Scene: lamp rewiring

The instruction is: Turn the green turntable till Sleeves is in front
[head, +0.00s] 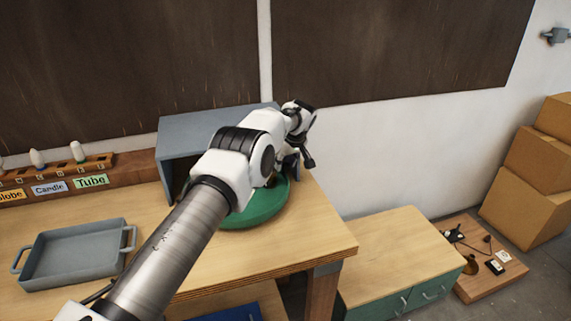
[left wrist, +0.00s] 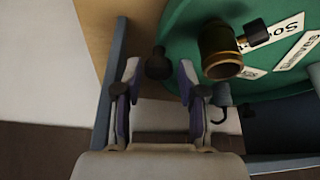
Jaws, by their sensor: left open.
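The green turntable (head: 258,212) sits on the wooden bench, partly under a grey open-fronted housing; my left arm hides much of it. In the left wrist view the turntable (left wrist: 185,60) fills the upper right. It carries a brass socket (left wrist: 219,52), a dark knobbed part and white labels. A dark round knob (left wrist: 158,64) at the turntable's edge lies between the fingertips of my open left gripper (left wrist: 160,72). The gripper (head: 301,160) is at the turntable's right side in the head view.
The grey housing (head: 190,128) stands close behind and left of the turntable. A grey tray (head: 75,255) lies on the bench at left, before a rack labelled Candle and Tube. A lower cabinet (head: 400,250) and cardboard boxes (head: 530,165) stand at right.

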